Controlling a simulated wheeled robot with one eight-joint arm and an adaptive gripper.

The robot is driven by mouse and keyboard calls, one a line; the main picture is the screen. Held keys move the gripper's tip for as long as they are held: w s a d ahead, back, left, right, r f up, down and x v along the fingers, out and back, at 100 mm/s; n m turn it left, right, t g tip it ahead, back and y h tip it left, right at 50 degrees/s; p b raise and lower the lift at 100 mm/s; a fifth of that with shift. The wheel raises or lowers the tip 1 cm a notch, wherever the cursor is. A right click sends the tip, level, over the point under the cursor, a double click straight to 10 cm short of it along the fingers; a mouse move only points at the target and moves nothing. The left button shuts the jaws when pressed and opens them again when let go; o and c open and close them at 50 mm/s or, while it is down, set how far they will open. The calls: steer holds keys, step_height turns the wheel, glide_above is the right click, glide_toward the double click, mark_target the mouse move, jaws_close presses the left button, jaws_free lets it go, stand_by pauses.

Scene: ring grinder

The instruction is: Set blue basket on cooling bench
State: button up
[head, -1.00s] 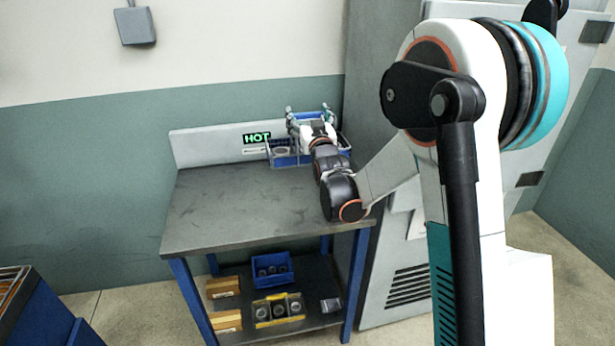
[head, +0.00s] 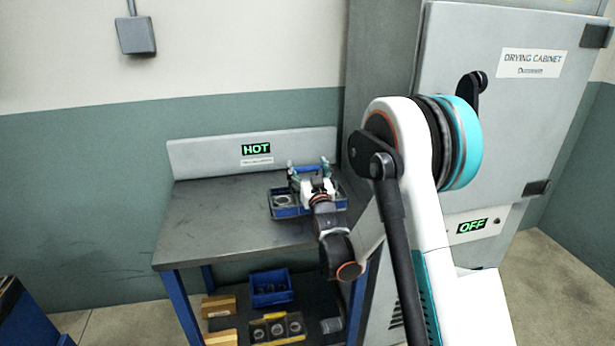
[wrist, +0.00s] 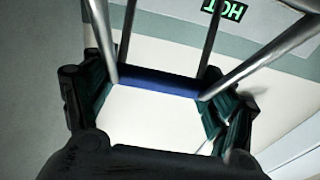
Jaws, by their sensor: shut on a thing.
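The blue basket (head: 291,212) is over the right part of the cooling bench (head: 215,215), with ring-shaped parts showing inside it. I cannot tell whether its base touches the bench top. My gripper (head: 309,169) is shut on the basket's blue handle, above the basket's middle. In the wrist view the blue handle bar (wrist: 157,82) spans between the fingers of my gripper (wrist: 157,95). My gripper and wrist hide part of the basket in the head view.
A backboard with a lit HOT sign (head: 256,149) stands along the bench's rear edge. A drying cabinet (head: 505,120) with an OFF display is at right. The lower shelf holds a blue bin (head: 271,288), a yellow tray (head: 278,329) and cartons. The bench's left part is clear.

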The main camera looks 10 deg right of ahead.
steer(key=shift+f, duration=0.65)
steer(key=shift+r, duration=0.1)
steer(key=o, duration=1.7)
steer(key=shift+s, duration=0.1)
